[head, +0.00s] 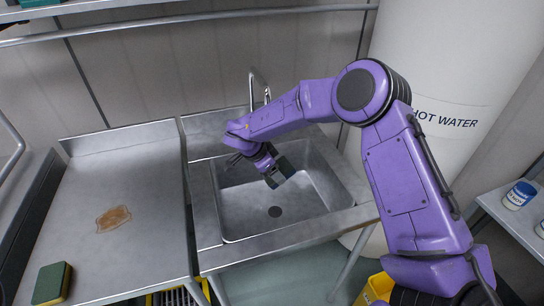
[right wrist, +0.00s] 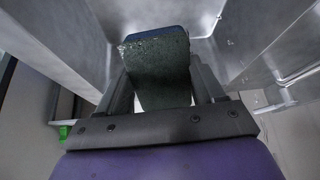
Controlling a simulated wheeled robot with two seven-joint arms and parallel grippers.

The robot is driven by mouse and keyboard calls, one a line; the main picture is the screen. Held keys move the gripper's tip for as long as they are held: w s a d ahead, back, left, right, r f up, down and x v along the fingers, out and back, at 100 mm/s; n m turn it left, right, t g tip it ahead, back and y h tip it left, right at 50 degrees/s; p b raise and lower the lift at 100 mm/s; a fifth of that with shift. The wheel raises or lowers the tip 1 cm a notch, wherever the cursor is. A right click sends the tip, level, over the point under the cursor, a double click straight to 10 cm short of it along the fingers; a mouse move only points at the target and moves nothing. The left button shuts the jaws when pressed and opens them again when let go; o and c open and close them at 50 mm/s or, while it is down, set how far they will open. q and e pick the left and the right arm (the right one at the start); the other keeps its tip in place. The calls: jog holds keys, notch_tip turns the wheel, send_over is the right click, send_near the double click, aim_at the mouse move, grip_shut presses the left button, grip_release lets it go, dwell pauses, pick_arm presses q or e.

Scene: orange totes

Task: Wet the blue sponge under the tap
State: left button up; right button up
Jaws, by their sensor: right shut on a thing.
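My right gripper (head: 270,165) is over the sink basin (head: 240,207), shut on a sponge. In the right wrist view the sponge (right wrist: 158,68) has a dark green rough face and a blue edge (right wrist: 155,34). In the head view it is a small dark block (head: 281,173) above the basin floor. The tap (head: 262,87) stands at the back of the sink, its lower part behind my right arm. I cannot tell whether water runs from it. My left gripper is not in view.
A steel counter (head: 140,190) at the left has a brown stain (head: 113,218) and a yellow-green sponge (head: 52,283) near its front. A white hot water tank (head: 440,65) stands behind at the right. A shelf (head: 505,212) with blue-and-white containers (head: 520,194) is far right.

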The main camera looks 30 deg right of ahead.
dwell(0.4)
jog(key=s+a+r+p, duration=0.1)
jog(key=s+r+p, duration=0.3)
jog(key=s+p, duration=0.1)
jog(key=shift+a, duration=0.3)
jog(key=shift+w, duration=0.1)
